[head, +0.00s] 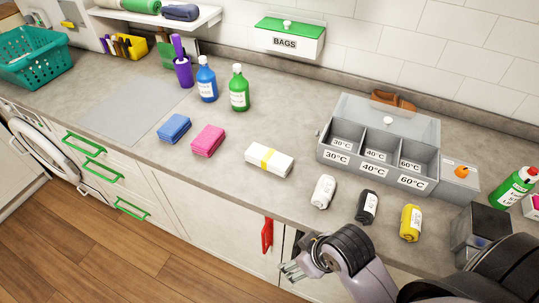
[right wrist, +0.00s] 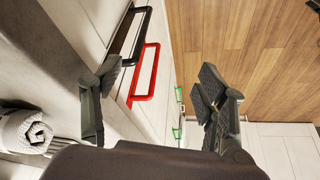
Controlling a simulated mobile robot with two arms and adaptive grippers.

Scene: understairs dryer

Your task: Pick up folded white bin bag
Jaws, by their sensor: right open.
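The folded white bin bag appears to be the flat white bundle with a yellow band (head: 283,166) lying on the grey counter, near its front edge, in the head view. My right gripper (head: 292,269) is open and empty, in front of the counter and below the bundle, apart from it. In the right wrist view, my right gripper (right wrist: 155,86) has its two fingers spread wide with nothing between them. The bundle is not seen in that view. My left gripper is not in view.
White, black and yellow rolls (head: 411,223) lie right of the bundle, before a grey sorting box (head: 338,157). Pink (head: 208,140) and blue (head: 174,128) bundles lie left. A red handle (head: 267,235) juts from the cabinet front. Behind the bundle the counter is clear.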

